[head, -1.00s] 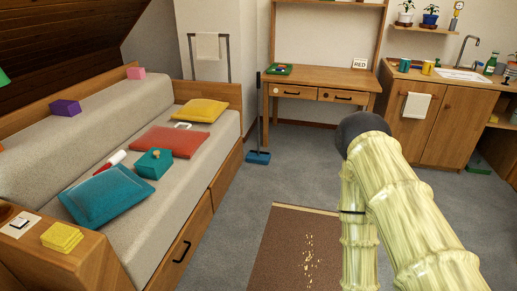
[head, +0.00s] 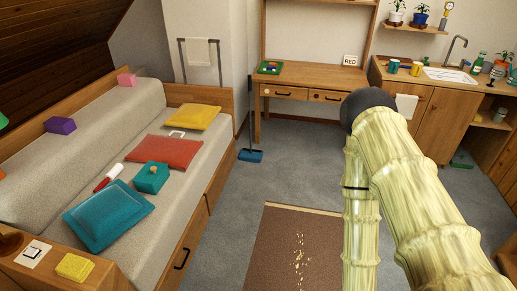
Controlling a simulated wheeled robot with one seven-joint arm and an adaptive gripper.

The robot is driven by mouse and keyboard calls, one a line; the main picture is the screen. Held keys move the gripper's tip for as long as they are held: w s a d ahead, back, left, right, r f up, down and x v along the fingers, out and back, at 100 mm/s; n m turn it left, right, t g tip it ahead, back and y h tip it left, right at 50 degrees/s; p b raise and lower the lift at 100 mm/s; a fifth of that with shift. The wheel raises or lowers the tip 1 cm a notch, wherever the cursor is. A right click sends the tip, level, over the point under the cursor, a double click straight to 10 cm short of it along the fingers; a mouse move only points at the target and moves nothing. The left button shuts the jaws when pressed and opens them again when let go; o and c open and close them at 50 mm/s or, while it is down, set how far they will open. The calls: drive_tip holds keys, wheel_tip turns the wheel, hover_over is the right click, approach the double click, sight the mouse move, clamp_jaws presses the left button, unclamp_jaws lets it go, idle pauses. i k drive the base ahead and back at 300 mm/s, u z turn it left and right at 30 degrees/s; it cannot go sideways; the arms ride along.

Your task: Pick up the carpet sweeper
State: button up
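The carpet sweeper stands upright on the grey carpet between the sofa bed and the desk. Its blue head (head: 250,155) rests on the floor and its thin dark handle (head: 250,105) rises beside the desk's left side. My arm, pale and bamboo-like with a dark rounded joint, fills the right middle of the head view, well to the right of the sweeper. My gripper does not show in the head view, so its fingers cannot be seen. Nothing covers the sweeper.
A brown mat (head: 290,250) with pale crumbs lies on the floor in front. The sofa bed (head: 205,180) bounds the left side and the wooden desk (head: 310,78) stands behind. A sink cabinet (head: 440,120) is at right. Grey carpet is clear between the mat and sweeper.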

sight(251, 155)
drive_tip(key=z, duration=0.4)
drive_tip(key=i, duration=1.5)
drive_tip(key=u, duration=0.45)
drive_tip(key=i, duration=1.4)
drive_tip(key=u, duration=1)
drive_tip(key=i, duration=0.2)
drive_tip(key=u, duration=0.15)
